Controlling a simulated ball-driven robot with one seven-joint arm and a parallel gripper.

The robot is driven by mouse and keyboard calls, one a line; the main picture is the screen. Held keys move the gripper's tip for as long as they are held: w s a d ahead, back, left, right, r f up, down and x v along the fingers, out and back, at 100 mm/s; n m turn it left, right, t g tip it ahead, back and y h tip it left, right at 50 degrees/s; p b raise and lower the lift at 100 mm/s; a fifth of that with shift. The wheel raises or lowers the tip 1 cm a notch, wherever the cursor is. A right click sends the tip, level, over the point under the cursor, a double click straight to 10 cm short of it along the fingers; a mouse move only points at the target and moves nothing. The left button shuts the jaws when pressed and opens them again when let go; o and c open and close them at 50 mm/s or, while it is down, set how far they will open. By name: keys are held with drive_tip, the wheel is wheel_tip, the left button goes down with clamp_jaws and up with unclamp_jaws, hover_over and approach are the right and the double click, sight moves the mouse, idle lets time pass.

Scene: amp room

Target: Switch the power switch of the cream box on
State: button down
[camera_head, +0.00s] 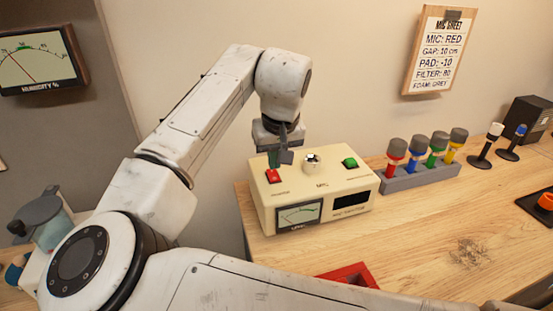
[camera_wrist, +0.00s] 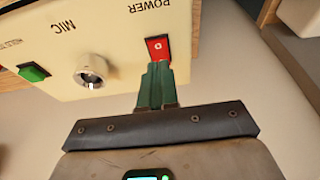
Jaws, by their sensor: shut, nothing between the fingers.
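The cream box (camera_head: 316,190) stands on the wooden bench. Its red power switch (camera_head: 274,177) sits at the left of the sloped top, and the wrist view shows the switch (camera_wrist: 158,47) under the word POWER with a small white mark on it. I cannot tell which way the rocker is tipped. My gripper (camera_head: 274,161) is shut and empty, pointing down just above the switch. In the wrist view the green fingertips (camera_wrist: 157,68) are right at the near edge of the switch; whether they touch it is unclear.
The box also has a silver knob (camera_wrist: 91,71), a green button (camera_wrist: 34,72) and a meter (camera_head: 299,216). A grey rack (camera_head: 421,178) of coloured microphones stands to the right. A red tray (camera_head: 348,275) lies in front.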

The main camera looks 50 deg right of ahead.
drive_tip(key=v, duration=1.1)
drive_tip(key=shift+r, duration=0.25)
drive_tip(key=shift+s, duration=0.15)
